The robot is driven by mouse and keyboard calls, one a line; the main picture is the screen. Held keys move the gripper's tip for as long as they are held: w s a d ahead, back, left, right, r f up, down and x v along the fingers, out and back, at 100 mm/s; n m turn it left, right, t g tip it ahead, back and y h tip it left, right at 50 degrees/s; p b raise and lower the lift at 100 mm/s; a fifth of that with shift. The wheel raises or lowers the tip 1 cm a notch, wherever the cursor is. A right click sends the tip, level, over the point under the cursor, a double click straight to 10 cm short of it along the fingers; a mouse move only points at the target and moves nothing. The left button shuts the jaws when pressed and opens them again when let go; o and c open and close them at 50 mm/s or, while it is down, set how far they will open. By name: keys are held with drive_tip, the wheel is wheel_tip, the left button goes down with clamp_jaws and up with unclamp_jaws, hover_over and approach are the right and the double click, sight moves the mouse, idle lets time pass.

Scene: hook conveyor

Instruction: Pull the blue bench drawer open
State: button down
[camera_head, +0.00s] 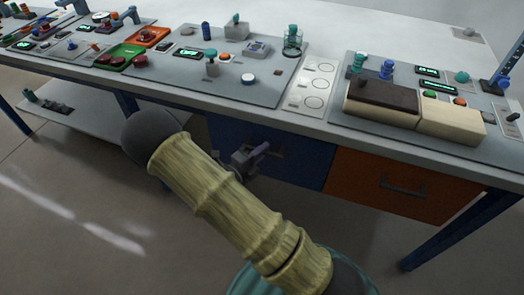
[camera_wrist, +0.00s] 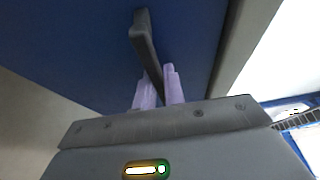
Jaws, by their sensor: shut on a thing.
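The blue drawer (camera_head: 303,158) is set under the bench top, left of an orange drawer. In the head view my arm covers part of its front. Its blue face (camera_wrist: 80,45) fills much of the wrist view. A dark bar handle (camera_wrist: 146,40) stands out from that face. My gripper (camera_wrist: 159,88) has its two pale purple fingers on either side of the handle bar, shut on it. In the head view my gripper (camera_head: 250,158) is a small dark shape at the blue front. Whether the drawer stands out from the bench is hard to tell.
The orange drawer (camera_head: 390,186) has its own dark handle (camera_head: 402,188). The bench top (camera_head: 330,42) above carries panels with knobs, buttons and small displays. A blue bench leg (camera_head: 445,232) stands at the right. The floor (camera_head: 90,215) at the left front is clear.

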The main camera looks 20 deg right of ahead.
drive_tip(key=shift+a, duration=0.1)
drive_tip(key=s+a+p, duration=0.5)
drive_tip(key=s+a, duration=0.3)
drive_tip(key=s, duration=0.3)
drive_tip(key=s+a+p, duration=0.4)
drive_tip(key=s+a, duration=0.4)
drive_tip(key=s, duration=0.4)
drive_tip(key=shift+a+p, duration=0.35)
drive_tip(key=c, duration=1.5)
unclamp_jaws()
drive_tip(key=shift+s+a, duration=0.1)
drive_tip(key=b+v, duration=0.1)
drive_tip(key=v, duration=1.6)
drive_tip(key=shift+a, duration=0.1)
